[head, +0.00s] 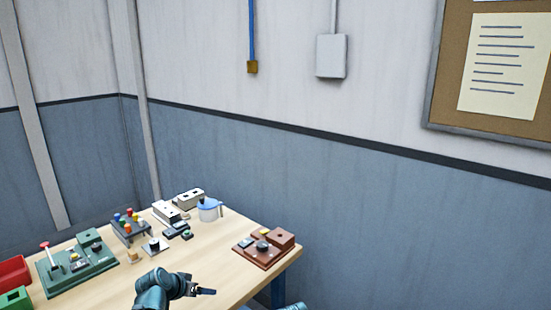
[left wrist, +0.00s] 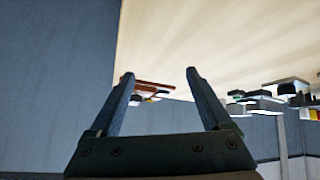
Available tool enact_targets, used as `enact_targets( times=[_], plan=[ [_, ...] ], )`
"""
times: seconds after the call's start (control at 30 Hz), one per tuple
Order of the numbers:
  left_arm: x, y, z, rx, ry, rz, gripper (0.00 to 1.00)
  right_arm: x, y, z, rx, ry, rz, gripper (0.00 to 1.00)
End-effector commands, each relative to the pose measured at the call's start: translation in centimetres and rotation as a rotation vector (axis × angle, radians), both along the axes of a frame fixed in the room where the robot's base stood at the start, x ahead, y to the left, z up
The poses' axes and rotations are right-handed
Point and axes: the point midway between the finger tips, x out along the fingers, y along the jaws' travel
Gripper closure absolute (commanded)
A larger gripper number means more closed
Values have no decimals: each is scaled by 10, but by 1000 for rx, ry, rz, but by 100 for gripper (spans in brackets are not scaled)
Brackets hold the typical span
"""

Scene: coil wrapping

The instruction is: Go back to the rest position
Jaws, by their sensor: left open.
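My left gripper (head: 206,292) hangs above the front part of the wooden table, small and partly turned away in the head view. In the left wrist view the left gripper (left wrist: 160,74) has its two fingers well apart, with nothing between them. A red-brown block fixture (head: 270,248) stands near the table's right edge, apart from the gripper. It also shows far off beyond the fingers in the left wrist view (left wrist: 153,84). Only a small teal piece of my other arm shows at the bottom edge of the head view. My right gripper is not visible.
The wooden table (head: 222,262) is bare around my left gripper. Red (head: 14,272) and green (head: 15,300) bins are far left.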

Motion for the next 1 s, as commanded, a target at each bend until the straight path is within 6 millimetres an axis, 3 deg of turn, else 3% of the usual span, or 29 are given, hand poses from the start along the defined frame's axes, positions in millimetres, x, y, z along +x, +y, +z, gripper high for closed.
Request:
enact_targets(
  times=[0.03,0.1,0.2,0.3,0.43,0.6,1.0],
  plan=[
    [-21,-38,-17,11,75,-50,18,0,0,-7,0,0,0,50],
    [-50,-76,-35,38,185,-95,18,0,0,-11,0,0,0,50],
    [-98,-121,-59,105,344,-139,18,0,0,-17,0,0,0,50],
    [-144,-149,-75,191,479,-151,18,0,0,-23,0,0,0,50],
    [-191,-167,-86,306,602,-135,18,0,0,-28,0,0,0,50],
    [-226,-173,-89,410,678,-98,18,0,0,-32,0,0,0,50],
    [-235,-173,-89,442,701,-79,18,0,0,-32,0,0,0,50]
  ],
)
